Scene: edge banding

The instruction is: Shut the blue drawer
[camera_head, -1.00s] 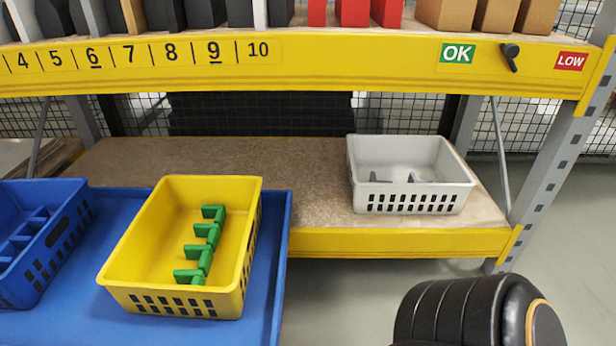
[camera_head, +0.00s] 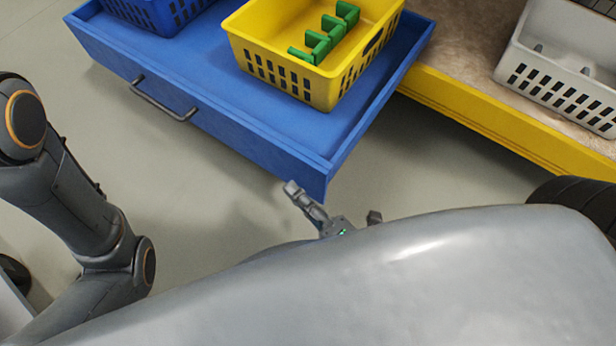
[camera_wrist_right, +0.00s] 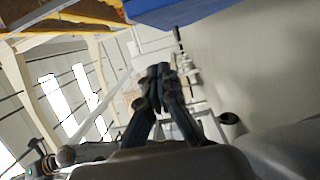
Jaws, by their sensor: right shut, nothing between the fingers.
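The blue drawer (camera_head: 215,125) is pulled out and slants across the top of the head view. Its front carries a dark bar handle (camera_head: 163,102). My right gripper (camera_head: 294,190) is shut and empty. In the right wrist view the shut fingers (camera_wrist_right: 159,72) point up the picture, and a blue edge of the drawer (camera_wrist_right: 170,10) shows at the top. My left gripper is out of view.
A yellow basket (camera_head: 270,77) with green parts and a blue basket (camera_head: 165,12) stand in the drawer. The shelf's yellow beam (camera_head: 490,120) runs right of the drawer. A white basket (camera_head: 555,85) sits on that shelf. Grey floor is clear before the drawer.

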